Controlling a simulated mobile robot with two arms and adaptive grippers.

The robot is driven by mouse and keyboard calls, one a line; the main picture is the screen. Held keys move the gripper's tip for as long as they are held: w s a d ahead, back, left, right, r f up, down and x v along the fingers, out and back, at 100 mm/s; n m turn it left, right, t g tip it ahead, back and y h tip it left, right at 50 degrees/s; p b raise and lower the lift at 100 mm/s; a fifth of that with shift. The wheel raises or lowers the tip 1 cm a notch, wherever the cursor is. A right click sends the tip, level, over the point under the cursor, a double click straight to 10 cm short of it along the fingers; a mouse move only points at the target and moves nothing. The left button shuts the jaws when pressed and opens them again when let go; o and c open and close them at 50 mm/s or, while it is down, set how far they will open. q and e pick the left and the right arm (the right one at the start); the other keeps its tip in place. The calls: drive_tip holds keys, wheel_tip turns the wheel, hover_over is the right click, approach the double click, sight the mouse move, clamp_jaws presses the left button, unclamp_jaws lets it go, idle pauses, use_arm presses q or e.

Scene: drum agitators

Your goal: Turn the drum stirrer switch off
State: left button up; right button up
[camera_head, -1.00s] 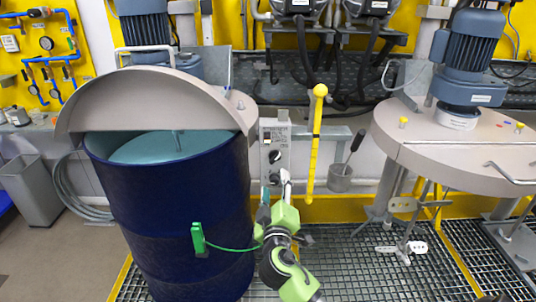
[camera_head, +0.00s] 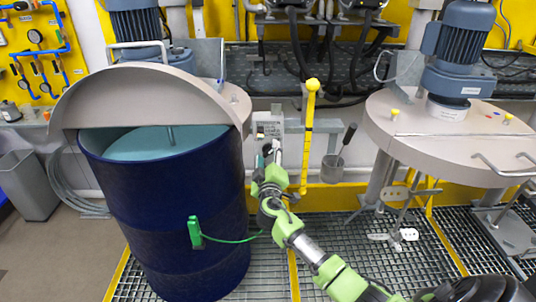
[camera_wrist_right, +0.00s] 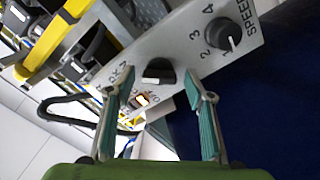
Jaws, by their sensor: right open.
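The drum stirrer switch is a black rotary knob (camera_wrist_right: 158,72) on a grey control panel (camera_wrist_right: 180,45) in the right wrist view. A lit orange button (camera_wrist_right: 141,100) shows below it. A second black dial (camera_wrist_right: 219,35) is marked SPEED with numbers. My right gripper (camera_wrist_right: 158,84) is open, its two teal-padded fingertips on either side of the switch, just below it in the picture; I cannot tell whether they touch it. In the head view my right gripper (camera_head: 270,152) is in front of the control panel (camera_head: 268,122) and hides its knobs. My left gripper is not in view.
The dark blue drum (camera_head: 170,205) with a raised grey half lid (camera_head: 150,97) stands left of my right arm. A yellow pole (camera_head: 308,140) stands close on the right. A grey round stirrer lid (camera_head: 450,140) with a motor is farther right. Grating covers the floor.

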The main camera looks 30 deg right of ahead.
drive_tip(key=c, duration=1.1)
drive_tip(key=shift+c, duration=0.2)
